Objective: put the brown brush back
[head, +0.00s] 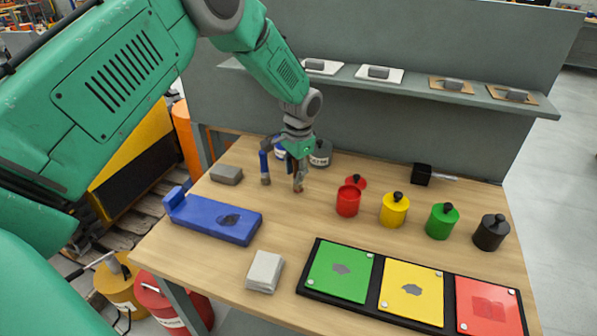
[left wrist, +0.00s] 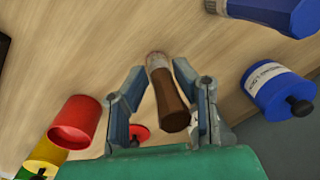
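The brown brush (left wrist: 168,100) has a dark brown handle and a pale tip. In the left wrist view it lies between the fingers of my left gripper (left wrist: 160,68), its handle end toward the palm. The fingertips close in on both sides near its pale end and appear to grip it. In the head view the left gripper (head: 298,172) points down over the back middle of the table, with the brush (head: 298,187) at its tips. I cannot tell whether the brush touches the table. My right gripper is not in view.
An open red pot (head: 348,201) stands to the right, its lid (head: 356,182) behind it. Yellow (head: 394,210), green (head: 441,221) and black (head: 491,233) pots follow. A blue object (head: 264,166) and a grey can (head: 320,154) stand close to the gripper. A blue holder (head: 190,218) lies front left.

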